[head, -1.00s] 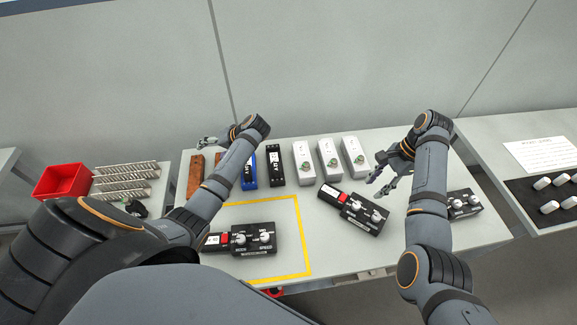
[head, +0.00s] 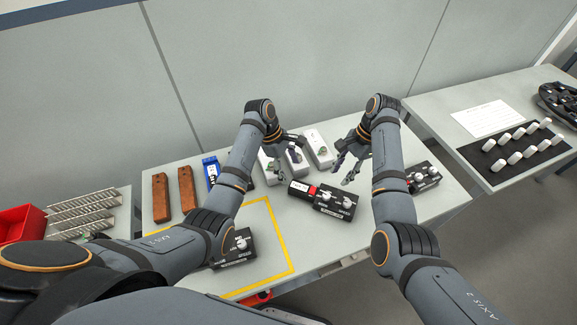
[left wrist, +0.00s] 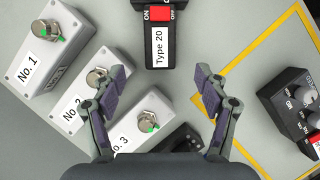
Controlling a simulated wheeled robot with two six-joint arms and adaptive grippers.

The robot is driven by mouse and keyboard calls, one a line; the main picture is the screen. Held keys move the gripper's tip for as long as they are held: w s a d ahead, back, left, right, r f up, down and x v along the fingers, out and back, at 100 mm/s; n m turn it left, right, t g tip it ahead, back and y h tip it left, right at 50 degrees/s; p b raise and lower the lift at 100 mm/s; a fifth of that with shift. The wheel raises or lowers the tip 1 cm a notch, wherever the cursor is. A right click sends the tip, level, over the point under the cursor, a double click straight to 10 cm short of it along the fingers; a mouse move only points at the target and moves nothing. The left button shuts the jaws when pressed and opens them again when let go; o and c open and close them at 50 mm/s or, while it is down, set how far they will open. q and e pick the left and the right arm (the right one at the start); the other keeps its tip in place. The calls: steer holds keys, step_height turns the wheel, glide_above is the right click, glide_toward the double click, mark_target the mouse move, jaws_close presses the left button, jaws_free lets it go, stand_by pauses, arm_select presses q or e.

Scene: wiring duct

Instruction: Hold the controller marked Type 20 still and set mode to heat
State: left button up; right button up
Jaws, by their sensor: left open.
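The controller marked Type 20 (head: 336,201) is a black box with light knobs, lying on the table right of the yellow outline. Its handle with a red ON/OFF switch and white label points left; in the left wrist view the Type 20 label (left wrist: 158,46) is readable, and the knobs are out of frame. My left gripper (head: 291,146) is above the table behind the handle, and in its wrist view the open, empty fingers (left wrist: 161,88) are apart from the handle. My right gripper (head: 346,172) is open above the controller's far side, seemingly not touching it. Knob markings are unreadable.
White boxes (head: 318,148) stand close behind the handle. Another controller (head: 235,249) lies by the yellow outline, partly behind my left arm; a third (head: 423,177) lies right of my right arm. Brown blocks (head: 161,198) and a red bin (head: 20,225) are left.

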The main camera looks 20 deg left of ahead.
mark_target(299, 186)
arm_select(q)
steer(key=x, duration=0.9)
steer(key=shift+d+f, duration=0.1)
steer(key=shift+f, duration=0.3)
steer(key=shift+c, duration=0.4)
steer(key=c, duration=1.4)
steer(key=shift+o, duration=0.2)
